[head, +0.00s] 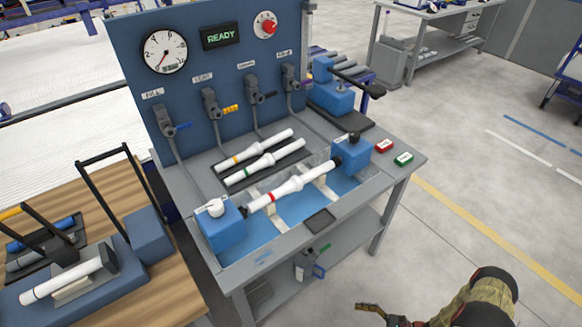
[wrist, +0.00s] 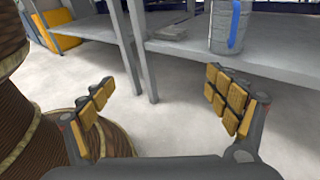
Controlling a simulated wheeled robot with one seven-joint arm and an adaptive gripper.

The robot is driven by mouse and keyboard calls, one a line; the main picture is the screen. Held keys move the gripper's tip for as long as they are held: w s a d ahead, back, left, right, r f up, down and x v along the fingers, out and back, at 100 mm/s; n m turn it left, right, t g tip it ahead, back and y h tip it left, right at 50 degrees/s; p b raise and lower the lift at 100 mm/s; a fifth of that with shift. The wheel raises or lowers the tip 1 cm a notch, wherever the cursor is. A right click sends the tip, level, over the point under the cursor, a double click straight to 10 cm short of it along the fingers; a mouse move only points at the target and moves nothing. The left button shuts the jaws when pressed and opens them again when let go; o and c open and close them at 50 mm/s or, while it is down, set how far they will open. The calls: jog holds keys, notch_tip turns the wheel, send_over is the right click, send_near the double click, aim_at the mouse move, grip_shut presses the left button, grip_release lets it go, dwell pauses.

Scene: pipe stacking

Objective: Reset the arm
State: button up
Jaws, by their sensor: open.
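My gripper (wrist: 158,108) is open and empty in the wrist view, its two padded fingers wide apart over grey floor and table legs. In the head view part of my gripper (head: 375,312) shows at the bottom edge, right of the test bench and clear of it. My arm (head: 475,300) shows at the bottom right. On the bench, a white pipe with a red band (head: 290,188) lies across the blue basin between two blue blocks. Two more white pipes, one with a yellow band (head: 253,150) and one with a green band (head: 264,162), lie on a dark rack behind it.
The grey test bench (head: 395,177) has a blue panel with a gauge (head: 165,52) and a READY display (head: 222,36). A wooden table (head: 150,295) at the left holds a fixture with another white pipe (head: 62,280). Open floor (head: 470,215) lies right of the bench.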

jog(key=d+r+n+g+h+p, duration=0.1)
jog(key=d+r+n+g+h, duration=0.2)
jog(key=r, duration=0.9)
jog(key=d+r+n+g+h, duration=0.15)
jog(key=r+n+h, duration=0.35)
jog(key=r, duration=0.7)
jog(key=d+r+n+g+h+p, duration=0.1)
jog(key=d+r+n+g+h, duration=0.3)
jog(key=r, duration=0.8)
jog(key=s+a+r+n+t+h, duration=0.1)
jog(key=a+r, duration=0.4)
jog(key=r, duration=0.6)
jog(key=s+a+r+n+t+h+p, duration=0.1)
jog(key=s+a+r+n+t, duration=0.2)
jog(key=r, duration=0.8)
jog(key=s+a+r+n+t+h+p, duration=0.1)
jog(key=a+r+n+t, duration=0.4)
jog(key=r, duration=0.6)
jog(key=shift+s+a+r+n+t+h, duration=0.2)
jog(key=shift+s+a+n+t+h, duration=0.15)
jog(key=shift+s+a+t, duration=0.35)
